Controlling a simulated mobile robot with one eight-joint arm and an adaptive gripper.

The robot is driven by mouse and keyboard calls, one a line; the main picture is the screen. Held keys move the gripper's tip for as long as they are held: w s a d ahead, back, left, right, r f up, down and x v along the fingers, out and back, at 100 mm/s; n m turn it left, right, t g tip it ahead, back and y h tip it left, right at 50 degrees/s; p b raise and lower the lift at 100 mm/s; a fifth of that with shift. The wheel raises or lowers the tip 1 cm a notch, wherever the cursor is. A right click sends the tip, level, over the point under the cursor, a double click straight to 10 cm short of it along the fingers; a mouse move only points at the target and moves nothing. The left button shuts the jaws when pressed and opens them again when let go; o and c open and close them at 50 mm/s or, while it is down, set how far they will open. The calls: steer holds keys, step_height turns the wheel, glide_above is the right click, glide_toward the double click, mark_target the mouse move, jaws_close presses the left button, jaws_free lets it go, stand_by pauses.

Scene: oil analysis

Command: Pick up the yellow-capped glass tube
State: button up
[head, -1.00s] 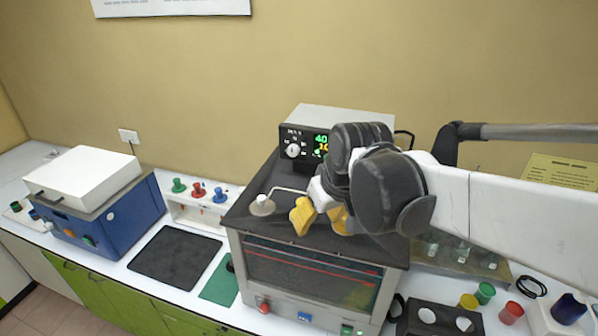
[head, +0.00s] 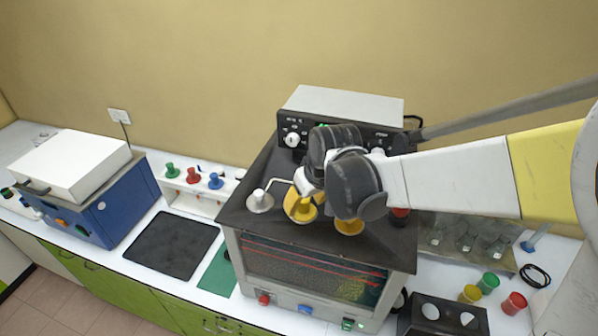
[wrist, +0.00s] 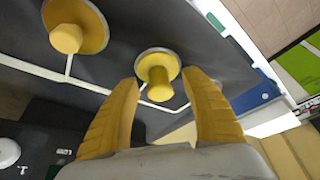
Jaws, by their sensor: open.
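Two yellow caps with round flanges sit on the dark top of the bath unit. The nearer yellow cap (wrist: 158,84) shows in the wrist view between my fingertips, and in the head view the left yellow cap (head: 301,212) lies under my fingers. The other yellow cap (wrist: 66,38) is at the upper left of the wrist view; it shows in the head view (head: 349,227) below my wrist. Glass below the caps is hidden. My gripper (wrist: 160,77) is open, with one yellow finger on each side of the nearer cap. I cannot tell whether they touch it.
A white-capped piece (head: 260,201) stands on the bath unit (head: 316,268) left of my gripper. The control box (head: 340,105) is behind. Green, red and blue plugs (head: 193,178) are in a white rack at left. Small coloured cups (head: 489,283) stand at right.

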steer(key=shift+w+x, duration=0.25)
steer(key=shift+x, duration=0.95)
steer(key=shift+s+r, duration=0.2)
steer(key=shift+s, duration=0.05)
steer(key=shift+c, duration=0.2)
steer(key=shift+w, duration=0.1)
steer(key=c, duration=1.2)
jaws_close()
